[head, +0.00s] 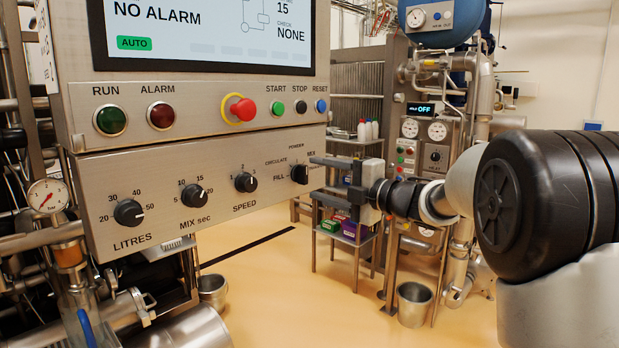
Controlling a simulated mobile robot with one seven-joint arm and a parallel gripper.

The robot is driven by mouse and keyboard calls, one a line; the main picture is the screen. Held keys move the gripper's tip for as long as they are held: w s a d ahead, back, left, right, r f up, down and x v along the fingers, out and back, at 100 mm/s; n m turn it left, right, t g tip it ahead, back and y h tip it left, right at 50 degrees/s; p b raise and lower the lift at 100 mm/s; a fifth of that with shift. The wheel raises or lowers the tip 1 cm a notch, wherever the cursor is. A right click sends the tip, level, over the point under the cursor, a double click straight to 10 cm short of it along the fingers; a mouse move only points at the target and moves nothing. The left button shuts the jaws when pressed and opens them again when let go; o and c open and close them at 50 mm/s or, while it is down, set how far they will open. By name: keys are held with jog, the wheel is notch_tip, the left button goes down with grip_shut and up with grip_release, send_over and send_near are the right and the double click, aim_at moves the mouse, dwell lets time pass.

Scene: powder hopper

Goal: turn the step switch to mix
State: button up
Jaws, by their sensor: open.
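The step switch (299,173) is a black round knob at the right end of the lower control panel. Labels around it read FILL, CIRCULATE, POWDER and, at upper right, what looks like MIX. Its pointer is too small to read surely. My gripper (313,178) is just right of the knob, its two dark fingers pointing left at the panel, one above the other. The fingers are apart with nothing between them that I can see. I cannot tell whether the fingertips reach the knob; a small gap seems to show.
The same panel (150,165) holds LITRES (129,212), MIX sec (194,196) and SPEED (245,182) knobs. Above are lamps, a red emergency button (243,110) and START, STOP, RESET buttons. A screen (205,35) reads NO ALARM. A small shelf table (345,240) stands behind my gripper.

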aim_at(307, 176)
jog(key=shift+x, duration=2)
jog(key=c, duration=1.1)
jog(key=shift+o, duration=0.2)
jog(key=shift+p, duration=0.35)
jog(key=m+p, duration=0.1)
jog(key=p, duration=0.1)
jog(key=m+p, duration=0.1)
jog(key=m, duration=0.1)
jog(key=shift+r+m+p, duration=0.25)
jog(key=shift+m+p, duration=0.05)
jog(key=shift+p, duration=0.05)
jog(key=m+p, duration=0.4)
jog(key=m, duration=0.1)
jog(key=shift+f, duration=0.2)
jog(key=shift+f+p, duration=0.1)
jog(key=shift+p, duration=0.25)
